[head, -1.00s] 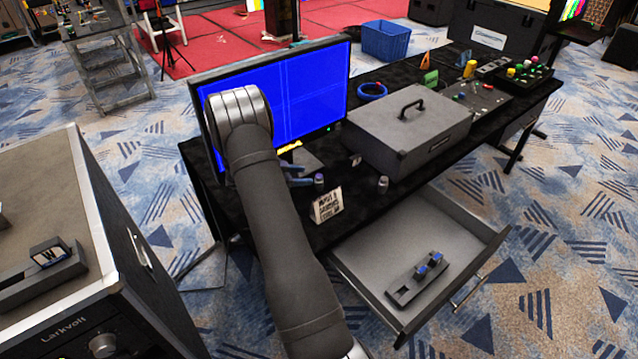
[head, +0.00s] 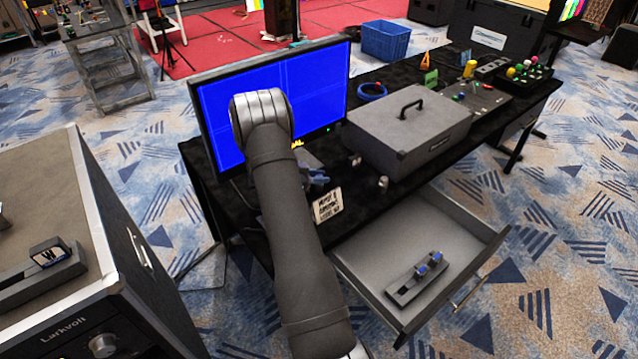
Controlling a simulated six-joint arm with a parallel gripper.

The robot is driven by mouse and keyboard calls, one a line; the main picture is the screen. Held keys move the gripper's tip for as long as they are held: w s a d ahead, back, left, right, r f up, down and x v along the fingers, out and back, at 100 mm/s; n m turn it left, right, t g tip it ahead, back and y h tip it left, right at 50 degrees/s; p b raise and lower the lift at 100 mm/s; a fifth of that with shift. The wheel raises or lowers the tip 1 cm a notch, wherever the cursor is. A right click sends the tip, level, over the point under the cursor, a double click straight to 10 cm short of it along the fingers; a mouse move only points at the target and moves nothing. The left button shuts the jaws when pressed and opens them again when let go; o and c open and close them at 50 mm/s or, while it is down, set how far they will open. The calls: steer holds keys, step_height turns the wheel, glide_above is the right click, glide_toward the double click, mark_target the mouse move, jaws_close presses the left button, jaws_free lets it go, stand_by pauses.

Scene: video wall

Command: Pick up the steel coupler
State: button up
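A small silver cylinder (head: 383,182), which looks like the steel coupler, stands on the black table near its front edge, just below the grey case. My gripper (head: 318,179) is to the left of it, low over the table behind the sign card, and apart from it. My forearm hides much of the gripper, and its blue-grey fingers are too small and blurred to tell whether they are open or shut. Another small metallic piece (head: 356,160) lies by the case's left corner.
A sign card (head: 327,205) stands at the table's front edge. The monitor (head: 325,95) stands behind my gripper, and the grey case (head: 410,125) is to the right. An open drawer (head: 455,225) juts out below, holding a dark rack (head: 417,278) with blue parts.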

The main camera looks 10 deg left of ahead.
steer(key=c, duration=0.3)
steer(key=shift+r, duration=0.15)
steer(key=shift+c, duration=0.2)
